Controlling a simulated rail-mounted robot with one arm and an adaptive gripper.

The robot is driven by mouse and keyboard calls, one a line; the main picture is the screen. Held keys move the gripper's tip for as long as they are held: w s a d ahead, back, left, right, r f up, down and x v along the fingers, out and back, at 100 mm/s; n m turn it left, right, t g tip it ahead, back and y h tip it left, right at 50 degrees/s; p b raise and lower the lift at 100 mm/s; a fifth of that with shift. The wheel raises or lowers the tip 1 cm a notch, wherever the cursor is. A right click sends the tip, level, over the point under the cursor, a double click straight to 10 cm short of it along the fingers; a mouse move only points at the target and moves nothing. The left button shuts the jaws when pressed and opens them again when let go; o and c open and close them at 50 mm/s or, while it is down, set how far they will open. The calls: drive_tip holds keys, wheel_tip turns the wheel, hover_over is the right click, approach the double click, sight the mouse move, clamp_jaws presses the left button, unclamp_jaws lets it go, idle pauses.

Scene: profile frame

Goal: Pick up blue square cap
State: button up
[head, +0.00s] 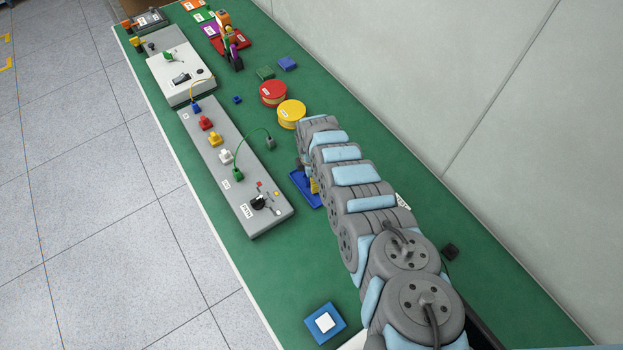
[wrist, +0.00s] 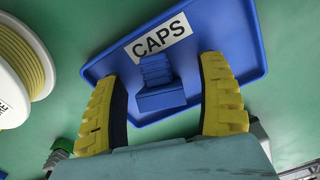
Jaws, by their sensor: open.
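The blue square cap (wrist: 160,98) sits on the blue tray (wrist: 235,25) labelled CAPS in the wrist view. It has a wide block and a narrower stepped part. My gripper (wrist: 164,70) is open, with one yellow finger left of the cap and one right of it, gaps on both sides. I cannot tell how far the fingertips are above the tray. In the head view the tray (head: 303,190) shows only partly, left of my arm. A bit of a yellow finger (head: 314,185) shows there; the cap is hidden.
A yellow spool (head: 291,113) and a red spool (head: 273,93) stand beyond the tray. A grey panel (head: 247,215) with coloured connectors lies to the left. The green bench is bare between panel and block.

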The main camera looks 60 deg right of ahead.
drive_tip(key=c, duration=1)
drive_tip(key=shift+d+r+p, duration=0.1)
drive_tip(key=shift+r+p, duration=0.65)
drive_tip(key=shift+r, duration=1.2)
drive_tip(key=shift+s+a+r+p, duration=1.5)
drive_tip(key=shift+s+a+p, duration=0.1)
drive_tip(key=shift+a, duration=0.15)
drive_tip(key=shift+s+a+r+p, duration=1.45)
drive_tip(key=shift+s+a+r, duration=0.1)
drive_tip(key=shift+a, duration=0.2)
drive_tip(key=shift+s+a+r+p, duration=1.5)
drive_tip(key=shift+s+a+p, duration=0.1)
drive_tip(key=shift+a, duration=0.15)
